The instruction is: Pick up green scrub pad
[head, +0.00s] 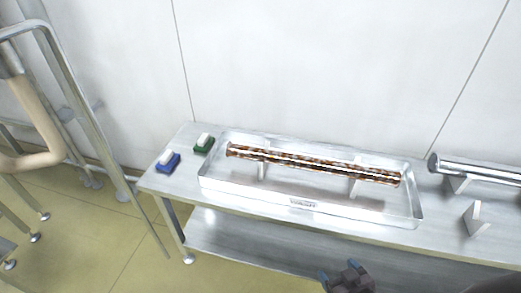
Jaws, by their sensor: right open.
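The green scrub pad (204,147) lies on the metal table near its back left, beside the left end of a clear tray. It has a white top part and a green base. My right gripper (345,272) is at the bottom of the picture, in front of the table's front edge, well apart from the pad. It is open and holds nothing that I can see. My left gripper is not in the picture.
A blue scrub pad (168,163) lies left of the green one. The clear tray (212,184) holds a brown-stained rod (312,163) on white supports. A metal cylinder (475,170) rests at the right. A metal frame (85,105) stands at the left.

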